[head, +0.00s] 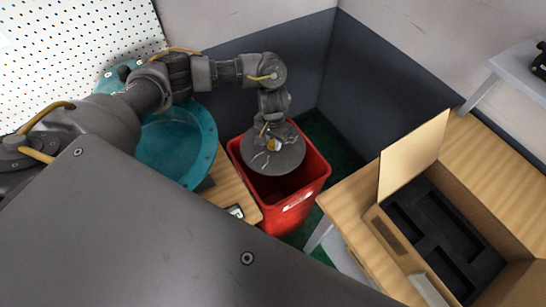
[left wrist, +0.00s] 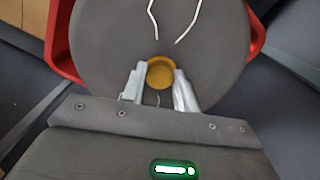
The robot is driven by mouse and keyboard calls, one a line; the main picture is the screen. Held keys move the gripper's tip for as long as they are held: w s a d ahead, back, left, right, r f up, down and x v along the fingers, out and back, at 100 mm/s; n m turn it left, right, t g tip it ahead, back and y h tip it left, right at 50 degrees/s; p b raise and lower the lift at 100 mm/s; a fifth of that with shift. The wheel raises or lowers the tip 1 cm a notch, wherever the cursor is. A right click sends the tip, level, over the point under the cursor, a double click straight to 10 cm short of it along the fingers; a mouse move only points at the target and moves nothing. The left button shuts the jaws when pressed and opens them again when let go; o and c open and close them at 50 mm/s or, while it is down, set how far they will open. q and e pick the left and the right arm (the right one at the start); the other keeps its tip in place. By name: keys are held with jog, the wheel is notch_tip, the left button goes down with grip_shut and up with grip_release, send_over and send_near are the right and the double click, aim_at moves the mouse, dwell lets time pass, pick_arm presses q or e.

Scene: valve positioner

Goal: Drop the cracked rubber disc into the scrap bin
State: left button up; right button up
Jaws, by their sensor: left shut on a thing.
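The cracked rubber disc (head: 285,156) is dark grey and round, with pale crack lines and a yellow-brown hub at its middle. It fills much of the left wrist view (left wrist: 110,35). My left gripper (head: 271,140) is shut on the disc's hub, with a finger on each side of it in the left wrist view (left wrist: 160,82). The disc is over the open mouth of the red scrap bin (head: 310,190) and hides part of the opening. The bin's rim also shows past the disc in the left wrist view (left wrist: 62,45). My right gripper is not in view.
A teal round part (head: 180,145) stands left of the bin on a wooden surface (head: 235,190). An open cardboard box (head: 385,235) with dark foam sits on a wooden table at right. Dark wall panels stand behind the bin.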

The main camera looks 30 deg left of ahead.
pick_arm(q)
jog(key=o, duration=1.2)
notch_tip(320, 180, up, 11)
jog(key=shift+f+p, duration=0.1)
jog(key=shift+p, duration=1.15)
notch_tip(320, 180, down, 10)
jog(key=shift+f+b, duration=0.1)
jog(key=shift+b, duration=0.8)
jog(key=shift+r+p, duration=0.45)
jog(key=shift+p, duration=0.15)
jog(key=shift+f, duration=0.15)
